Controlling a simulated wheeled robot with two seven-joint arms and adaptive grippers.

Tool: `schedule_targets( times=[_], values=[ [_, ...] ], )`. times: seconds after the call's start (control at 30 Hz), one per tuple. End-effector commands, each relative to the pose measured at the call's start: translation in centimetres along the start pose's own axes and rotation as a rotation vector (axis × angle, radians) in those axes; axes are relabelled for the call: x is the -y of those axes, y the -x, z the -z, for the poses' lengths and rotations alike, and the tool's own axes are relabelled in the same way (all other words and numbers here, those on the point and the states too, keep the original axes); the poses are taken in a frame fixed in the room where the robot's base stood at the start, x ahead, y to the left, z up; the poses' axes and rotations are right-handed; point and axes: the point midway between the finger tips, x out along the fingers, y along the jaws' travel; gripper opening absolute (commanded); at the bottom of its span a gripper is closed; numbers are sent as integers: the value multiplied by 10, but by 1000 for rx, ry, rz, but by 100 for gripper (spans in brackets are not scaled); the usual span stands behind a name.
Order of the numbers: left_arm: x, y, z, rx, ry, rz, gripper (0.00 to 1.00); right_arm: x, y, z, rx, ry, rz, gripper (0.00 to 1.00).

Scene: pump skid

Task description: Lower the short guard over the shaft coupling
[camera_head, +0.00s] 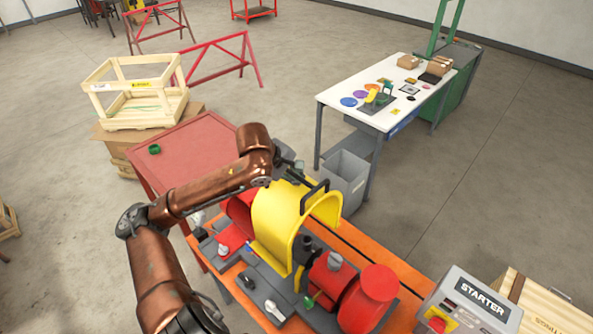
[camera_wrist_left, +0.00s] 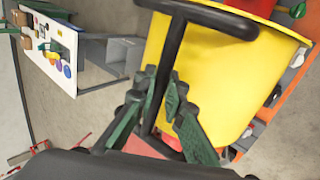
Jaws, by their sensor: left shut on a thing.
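The yellow arched guard (camera_head: 285,215) stands upright over the middle of the pump skid, with its open end towards the red pump. My left gripper (camera_head: 296,174) is at its top, shut on the black handle (camera_head: 314,194). In the left wrist view, the green-padded fingers (camera_wrist_left: 166,100) are on either side of the handle's bar (camera_wrist_left: 172,60), with the yellow guard (camera_wrist_left: 205,85) beyond. The shaft coupling is mostly hidden by the guard; dark parts (camera_head: 305,245) show at its open end. I cannot tell whether the guard touches the base. My right gripper is out of view.
The red pump (camera_head: 368,298) and its grey-capped part (camera_head: 335,262) stand close right of the guard. A red motor (camera_head: 238,212) is on the left. A starter box (camera_head: 468,305) stands front right.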

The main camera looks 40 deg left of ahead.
Motion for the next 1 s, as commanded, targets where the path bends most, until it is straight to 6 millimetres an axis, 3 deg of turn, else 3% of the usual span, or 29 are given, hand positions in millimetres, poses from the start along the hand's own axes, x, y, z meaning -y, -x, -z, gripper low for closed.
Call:
schedule_targets(
  times=[0.23, 0.43, 1.0],
  values=[
    [13, -20, 0, -2, 0, -7, 0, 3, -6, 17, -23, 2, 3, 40],
    [24, -36, 0, -2, 0, -5, 0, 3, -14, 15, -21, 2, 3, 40],
    [49, -74, 0, -2, -1, -8, 0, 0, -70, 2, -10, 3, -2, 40]
  ],
)
